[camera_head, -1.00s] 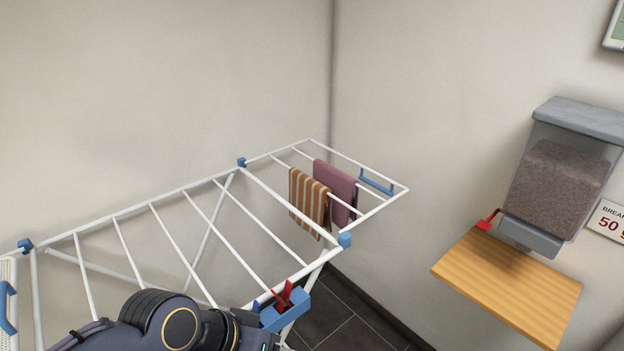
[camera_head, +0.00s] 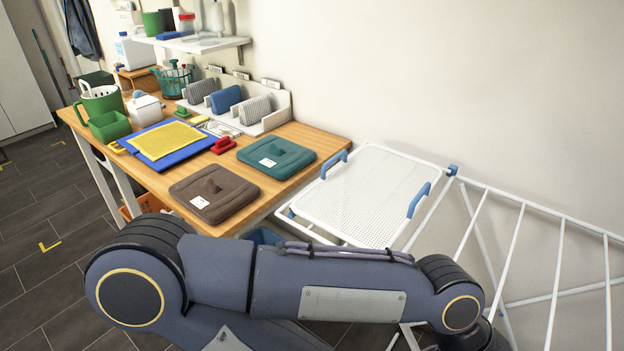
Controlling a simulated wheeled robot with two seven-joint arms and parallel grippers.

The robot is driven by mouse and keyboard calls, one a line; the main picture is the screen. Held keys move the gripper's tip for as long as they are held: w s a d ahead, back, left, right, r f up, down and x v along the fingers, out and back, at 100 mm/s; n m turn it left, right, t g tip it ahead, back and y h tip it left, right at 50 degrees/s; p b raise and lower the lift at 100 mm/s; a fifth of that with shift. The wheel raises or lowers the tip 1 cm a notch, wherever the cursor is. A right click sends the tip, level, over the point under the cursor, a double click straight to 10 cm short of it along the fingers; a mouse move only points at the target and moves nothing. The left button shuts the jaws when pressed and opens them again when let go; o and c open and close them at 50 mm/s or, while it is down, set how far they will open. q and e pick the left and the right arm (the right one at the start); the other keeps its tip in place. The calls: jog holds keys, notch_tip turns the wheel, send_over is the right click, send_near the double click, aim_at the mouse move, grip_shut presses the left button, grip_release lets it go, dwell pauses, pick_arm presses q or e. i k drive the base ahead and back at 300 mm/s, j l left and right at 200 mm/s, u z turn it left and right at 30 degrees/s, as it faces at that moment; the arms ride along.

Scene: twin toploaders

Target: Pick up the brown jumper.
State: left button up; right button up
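The brown jumper (camera_head: 214,192) lies folded flat on the wooden table, near its front edge, with a small white label on its front corner. A teal folded garment (camera_head: 276,157) with a similar label lies behind it to the right, apart from it. One of my arms crosses the bottom of the view in front of the table. Neither of my grippers shows; the arm's far end runs out of the picture at the bottom right. Nothing is touching the brown jumper.
A shelf (camera_head: 195,42) hangs above.

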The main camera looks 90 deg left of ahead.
aim_at(213, 192)
jog(key=u, duration=3.6)
jog(key=i+j, duration=0.2)
jog(key=i, duration=0.4)
